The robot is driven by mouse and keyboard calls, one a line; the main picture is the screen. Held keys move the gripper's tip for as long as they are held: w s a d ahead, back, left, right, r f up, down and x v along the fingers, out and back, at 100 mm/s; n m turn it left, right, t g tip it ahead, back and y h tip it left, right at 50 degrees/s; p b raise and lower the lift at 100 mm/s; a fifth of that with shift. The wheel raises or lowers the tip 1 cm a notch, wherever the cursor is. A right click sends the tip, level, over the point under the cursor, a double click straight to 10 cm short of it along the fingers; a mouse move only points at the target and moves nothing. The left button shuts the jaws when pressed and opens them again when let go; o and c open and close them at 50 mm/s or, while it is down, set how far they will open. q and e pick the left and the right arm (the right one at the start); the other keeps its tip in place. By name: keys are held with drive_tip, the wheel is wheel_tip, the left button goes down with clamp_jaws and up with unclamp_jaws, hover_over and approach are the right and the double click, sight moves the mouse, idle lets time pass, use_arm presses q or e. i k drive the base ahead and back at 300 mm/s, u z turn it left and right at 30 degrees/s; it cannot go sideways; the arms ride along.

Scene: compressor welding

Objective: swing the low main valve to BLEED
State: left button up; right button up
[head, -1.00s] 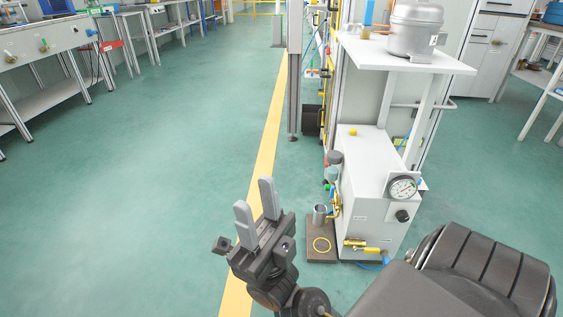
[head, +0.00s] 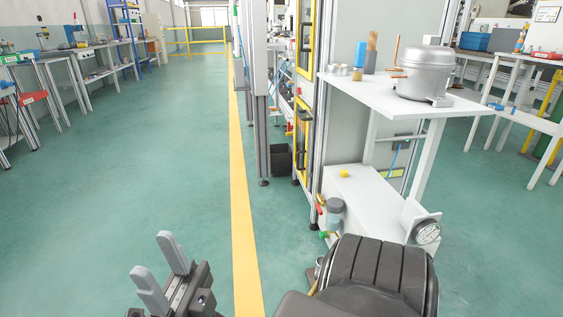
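The white box-shaped unit (head: 368,192) stands low on the right, under a white shelf. A round pressure gauge (head: 427,233) is on its front. Small red (head: 320,209) and green (head: 323,235) fittings and a grey cylinder (head: 335,211) are at its left side. I cannot make out the low main valve; my dark right arm covers the lower front of the unit.
A silver compressor (head: 424,72) stands on the white shelf (head: 385,95) above the unit. A yellow knob (head: 343,174) is on the unit's top. A yellow floor line (head: 240,215) runs left of it. The green floor (head: 120,180) further left is clear.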

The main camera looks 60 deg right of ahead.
sight(319, 210)
drive_tip(key=z, duration=0.15)
drive_tip(key=i, duration=1.8)
drive_tip(key=z, duration=1.25)
drive_tip(key=i, duration=0.95)
drive_tip(key=z, duration=1.25)
drive_tip(key=i, duration=0.35)
drive_tip(key=z, duration=0.25)
